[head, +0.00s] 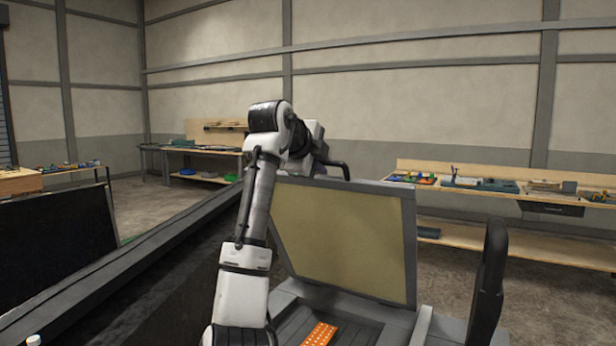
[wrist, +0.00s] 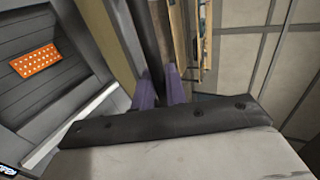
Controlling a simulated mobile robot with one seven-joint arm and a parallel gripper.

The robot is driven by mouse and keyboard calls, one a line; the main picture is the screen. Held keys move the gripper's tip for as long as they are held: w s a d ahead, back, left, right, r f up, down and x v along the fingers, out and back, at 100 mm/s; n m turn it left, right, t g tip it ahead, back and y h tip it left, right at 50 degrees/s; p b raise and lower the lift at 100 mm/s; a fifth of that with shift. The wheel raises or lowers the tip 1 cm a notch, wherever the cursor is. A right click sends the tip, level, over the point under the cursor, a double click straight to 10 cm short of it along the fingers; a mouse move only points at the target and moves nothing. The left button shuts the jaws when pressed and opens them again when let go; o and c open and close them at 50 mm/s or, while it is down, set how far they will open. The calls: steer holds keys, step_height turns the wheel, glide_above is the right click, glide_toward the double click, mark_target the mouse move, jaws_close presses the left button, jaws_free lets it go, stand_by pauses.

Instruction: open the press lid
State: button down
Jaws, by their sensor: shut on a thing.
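The press lid (head: 345,232) stands raised and steeply tilted, with its yellowish inner face and grey frame towards the head camera. A black handle (head: 335,166) shows at its top edge. The press base (head: 358,334) below has a dark ribbed bed with an orange perforated board (head: 319,335) on it; the board also shows in the wrist view (wrist: 36,61). My gripper (wrist: 162,87) has its purple fingers shut on a dark bar (wrist: 148,38), which looks like the lid handle. In the head view my arm reaches behind the lid's upper left, and the fingertips are hidden.
A black upright handle-like part (head: 490,282) rises at the right front of the press. A long dark rail (head: 130,255) runs on the left. Workbenches with small items (head: 470,185) stand by the back wall. Open floor (head: 545,285) lies to the right.

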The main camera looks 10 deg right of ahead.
steer(key=shift+w+d+r, duration=0.35)
steer(key=shift+w+d, duration=0.1)
steer(key=shift+w, duration=0.25)
steer(key=c, duration=1.5)
jaws_free()
